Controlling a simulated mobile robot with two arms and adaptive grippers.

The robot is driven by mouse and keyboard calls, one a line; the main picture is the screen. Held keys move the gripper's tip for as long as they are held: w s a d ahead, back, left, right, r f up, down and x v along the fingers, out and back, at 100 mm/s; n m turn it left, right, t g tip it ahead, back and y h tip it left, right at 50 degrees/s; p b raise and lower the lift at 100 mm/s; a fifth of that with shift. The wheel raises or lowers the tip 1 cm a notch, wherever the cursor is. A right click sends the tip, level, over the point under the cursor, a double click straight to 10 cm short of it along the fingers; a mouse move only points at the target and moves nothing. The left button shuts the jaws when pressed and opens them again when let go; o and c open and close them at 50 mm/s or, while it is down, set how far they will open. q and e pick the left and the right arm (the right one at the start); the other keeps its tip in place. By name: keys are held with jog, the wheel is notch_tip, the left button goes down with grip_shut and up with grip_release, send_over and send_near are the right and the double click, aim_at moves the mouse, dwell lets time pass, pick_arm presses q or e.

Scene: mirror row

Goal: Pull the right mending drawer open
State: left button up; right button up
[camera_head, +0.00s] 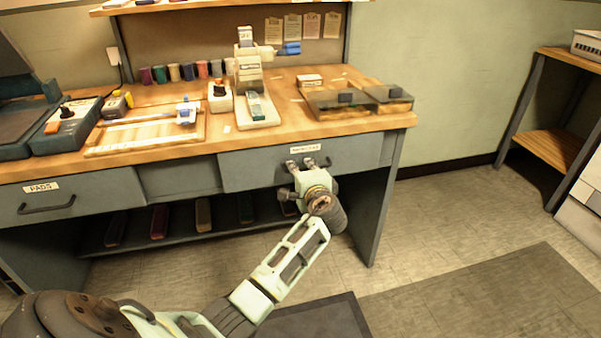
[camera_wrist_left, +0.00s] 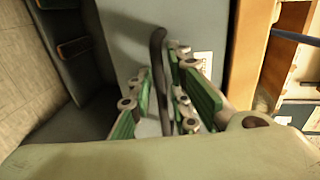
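The right mending drawer (camera_head: 245,172) is a grey front under the wooden worktop, with a white label (camera_head: 305,148) at its top edge. It looks shut or nearly so. My left gripper (camera_head: 308,163) is at the drawer front, just below the label. In the left wrist view, its green-padded fingers (camera_wrist_left: 165,100) stand on either side of the dark bar handle (camera_wrist_left: 158,60). They are apart, with small gaps seeming to show beside the bar; contact is hard to judge. The handle is mostly hidden by the gripper in the head view. My right gripper is not in view.
A left drawer labelled PADS (camera_head: 48,203) is shut. The worktop (camera_head: 220,140) holds a stamping device (camera_head: 250,80), a wooden jig (camera_head: 140,135) and glass-topped boxes (camera_head: 340,103). A table leg (camera_head: 385,205) stands right of the drawer. Floor (camera_head: 440,220) is open to the right.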

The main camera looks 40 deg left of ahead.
pick_arm(q)
jog(key=shift+w+a, duration=0.1)
jog(key=shift+a, duration=0.05)
jog(key=shift+c, duration=0.4)
grip_shut()
